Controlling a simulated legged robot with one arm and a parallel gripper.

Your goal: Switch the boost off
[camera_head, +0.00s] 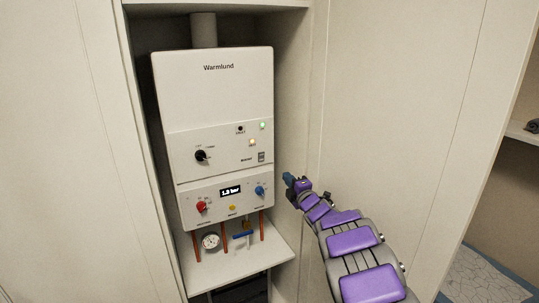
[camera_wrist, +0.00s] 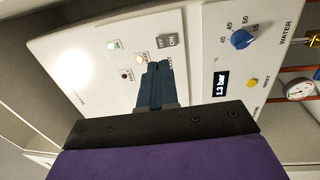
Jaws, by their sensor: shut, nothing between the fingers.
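The white boiler (camera_head: 215,85) hangs in an open cupboard. Its boost switch (camera_head: 261,156) is a small grey rocker at the right of the middle panel. In the wrist view the rocker (camera_wrist: 167,41) carries OFF and ON marks, with a partly covered label beside it. Which side is pressed in is too small to tell. An amber lamp (camera_head: 252,143) near it is lit. My gripper (camera_head: 289,180) is right of the boiler in the head view. In the wrist view its shut, empty fingers (camera_wrist: 156,68) point toward the rocker and appear just short of it.
A lit green lamp (camera_head: 262,125), a black knob (camera_head: 201,156), a red knob (camera_head: 201,207), a blue knob (camera_head: 260,191) and a yellow reset button (camera_head: 232,207) are on the front. A gauge (camera_head: 210,241) and pipes sit below. Cupboard walls stand close on both sides.

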